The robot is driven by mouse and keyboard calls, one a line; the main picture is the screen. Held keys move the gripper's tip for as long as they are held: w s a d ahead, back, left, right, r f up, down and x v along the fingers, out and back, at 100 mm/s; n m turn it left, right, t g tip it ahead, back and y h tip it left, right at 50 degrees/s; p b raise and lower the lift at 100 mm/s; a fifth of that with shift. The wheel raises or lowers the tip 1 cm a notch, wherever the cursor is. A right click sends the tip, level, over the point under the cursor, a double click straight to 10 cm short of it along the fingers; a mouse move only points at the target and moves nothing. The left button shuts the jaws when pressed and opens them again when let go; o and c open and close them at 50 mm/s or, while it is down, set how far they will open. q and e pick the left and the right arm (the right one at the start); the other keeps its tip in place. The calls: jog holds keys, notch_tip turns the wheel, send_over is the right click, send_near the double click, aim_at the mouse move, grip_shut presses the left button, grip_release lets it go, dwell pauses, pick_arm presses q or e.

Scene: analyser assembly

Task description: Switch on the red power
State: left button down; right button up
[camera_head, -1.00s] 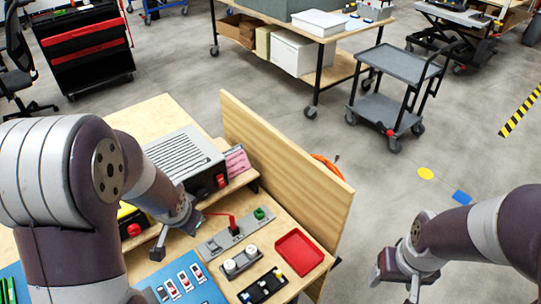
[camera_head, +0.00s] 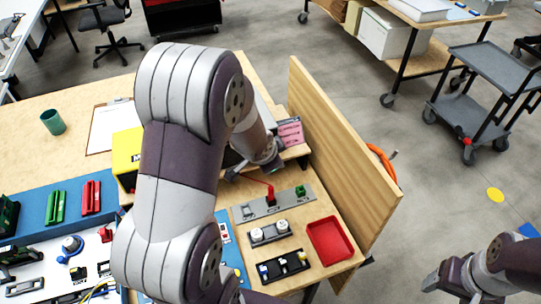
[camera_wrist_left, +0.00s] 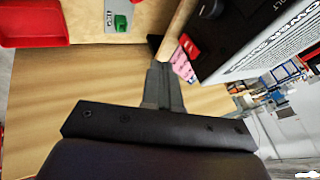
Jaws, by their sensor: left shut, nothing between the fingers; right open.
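The power supply is mostly hidden behind my left arm in the head view. In the left wrist view its dark front and pale printed panel (camera_wrist_left: 270,40) fill the upper right, with a red switch (camera_wrist_left: 190,47) at its near edge. My left gripper (camera_wrist_left: 160,75) is shut and empty, its fingertips close to the left of the switch; I cannot tell whether they touch. In the head view the left gripper (camera_head: 234,174) is by the shelf, partly covered by its own arm. My right gripper (camera_head: 436,284) is open and empty over the floor, right of the bench.
A grey plate (camera_head: 242,212) with a red lever (camera_head: 270,196) and green block (camera_head: 300,191) lies in front of the shelf. A red tray (camera_head: 331,241) is beside it. A tall wooden panel (camera_head: 340,150) bounds the bench on the right.

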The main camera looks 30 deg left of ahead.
pick_arm(q)
jog(key=w+a+f+p, duration=0.1)
jog(key=w+a+f, duration=0.2)
jog(key=w+f, duration=0.2)
jog(key=shift+w+a+f, duration=0.25)
jog(key=shift+w+f, duration=0.15)
pick_arm(e)
jog(key=shift+w+r, duration=0.1)
jog(key=shift+r, duration=0.25)
jog(key=shift+f, duration=0.15)
